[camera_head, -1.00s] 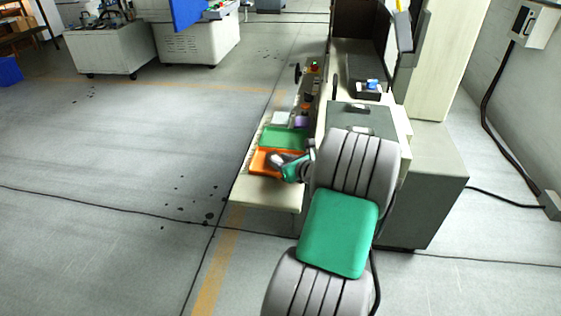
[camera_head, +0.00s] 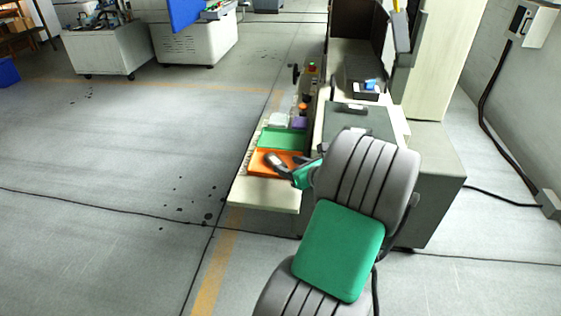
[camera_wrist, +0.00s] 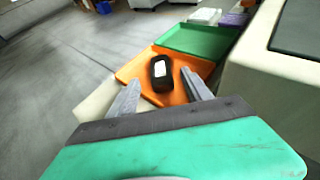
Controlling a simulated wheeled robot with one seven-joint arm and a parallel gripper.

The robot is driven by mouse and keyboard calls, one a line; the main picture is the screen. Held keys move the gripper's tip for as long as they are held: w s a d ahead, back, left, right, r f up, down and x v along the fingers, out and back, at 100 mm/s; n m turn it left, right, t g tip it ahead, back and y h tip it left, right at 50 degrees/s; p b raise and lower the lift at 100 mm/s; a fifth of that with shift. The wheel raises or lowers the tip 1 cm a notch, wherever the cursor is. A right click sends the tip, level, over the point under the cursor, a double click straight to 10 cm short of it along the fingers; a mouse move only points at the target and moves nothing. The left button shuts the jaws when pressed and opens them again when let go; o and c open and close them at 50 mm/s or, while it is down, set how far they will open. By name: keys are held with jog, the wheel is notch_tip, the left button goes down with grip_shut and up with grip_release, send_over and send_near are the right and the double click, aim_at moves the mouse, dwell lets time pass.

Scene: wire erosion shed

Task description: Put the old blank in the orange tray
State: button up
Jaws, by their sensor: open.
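The orange tray (camera_head: 258,169) lies on the low pale shelf beside the machine, and it fills the middle of the wrist view (camera_wrist: 137,68). A dark block with a pale patch on top (camera_wrist: 161,74), which looks like the old blank, is at the tray, apparently resting on its floor. My gripper (camera_head: 271,160) is over the tray. In the wrist view its two grey fingers (camera_wrist: 162,92) are spread apart, with the block beyond and between them and no clear contact.
A green tray (camera_head: 282,138) adjoins the orange one on its far side. White and purple items (camera_head: 299,122) and small bottles stand farther along the shelf. The machine body (camera_head: 428,160) rises close on the right. Open floor (camera_head: 120,150) lies left.

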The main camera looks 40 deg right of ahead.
jog(key=v, duration=0.6)
jog(key=w+a+n+g+y, duration=0.1)
jog(key=a+n, duration=0.2)
jog(key=a, duration=0.1)
jog(key=w+a+f+n+g+y, duration=0.1)
jog(key=w+a+n, duration=0.1)
jog(key=a+n, duration=0.1)
jog(key=w+a+f+n+g+y, duration=0.1)
jog(key=w+a+n, duration=0.1)
jog(key=a+n, duration=0.2)
jog(key=shift+w+a+f, duration=0.15)
jog(key=shift+a+f, duration=0.1)
jog(key=shift+a, duration=0.45)
jog(key=a+f+n+g, duration=0.1)
jog(key=a+n+g, duration=0.3)
jog(key=a+n, duration=0.65)
jog(key=s+a+r+n+g+h, duration=0.1)
jog(key=s+a+n+g, duration=0.3)
jog(key=s+a+n, duration=0.8)
jog(key=n, duration=0.5)
jog(key=shift+a, duration=0.2)
